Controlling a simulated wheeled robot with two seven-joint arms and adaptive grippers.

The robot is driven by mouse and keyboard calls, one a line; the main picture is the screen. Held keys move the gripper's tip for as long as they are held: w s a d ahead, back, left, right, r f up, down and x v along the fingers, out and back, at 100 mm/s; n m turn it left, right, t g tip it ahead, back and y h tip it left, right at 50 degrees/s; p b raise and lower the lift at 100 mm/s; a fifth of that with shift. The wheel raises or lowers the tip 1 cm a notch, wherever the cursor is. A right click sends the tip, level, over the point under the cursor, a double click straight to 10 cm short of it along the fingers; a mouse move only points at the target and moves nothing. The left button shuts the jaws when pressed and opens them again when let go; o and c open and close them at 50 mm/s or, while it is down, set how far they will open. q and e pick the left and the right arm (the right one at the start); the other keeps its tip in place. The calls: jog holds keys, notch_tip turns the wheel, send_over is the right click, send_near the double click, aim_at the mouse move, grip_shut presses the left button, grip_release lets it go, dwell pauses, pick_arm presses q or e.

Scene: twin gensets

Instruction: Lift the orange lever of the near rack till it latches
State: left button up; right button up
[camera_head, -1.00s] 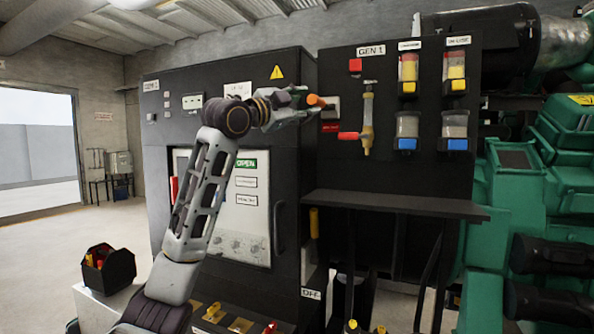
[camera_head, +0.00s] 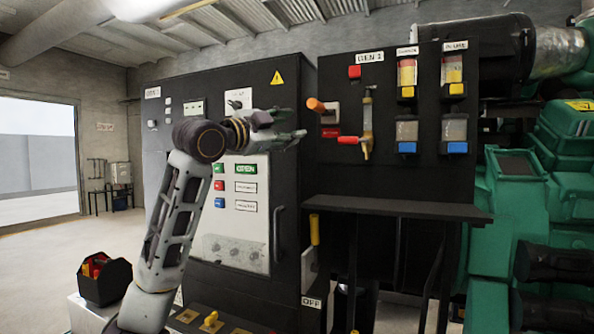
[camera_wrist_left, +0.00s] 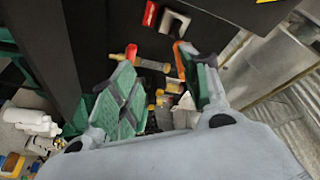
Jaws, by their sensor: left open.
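The orange lever (camera_head: 315,104) sticks out to the left and slightly up from a pale mount (camera_head: 330,113) on the dark GEN 1 panel (camera_head: 420,180). My left gripper (camera_head: 297,126) is open and empty, just left of and below the lever in the head view, apart from it. In the left wrist view, the open fingers (camera_wrist_left: 168,92) point towards the panel. An orange piece (camera_wrist_left: 181,58), likely the lever, shows beside the right finger there, and the pale mount (camera_wrist_left: 173,22) lies beyond. My right gripper is in neither view.
A red-handled valve (camera_head: 348,140) on a brass sight tube (camera_head: 367,125) is right of the lever. A dark shelf (camera_head: 395,205) juts out below. The grey cabinet door (camera_head: 235,225) is behind my left arm. A black toolbox (camera_head: 106,285) stands at lower left.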

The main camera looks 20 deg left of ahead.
pick_arm(q)
jog(key=w+d+f+n+g, duration=0.1)
jog(key=w+f, duration=0.3)
jog(key=f, duration=0.6)
jog(key=shift+y, duration=0.4)
jog(key=shift+f, duration=0.1)
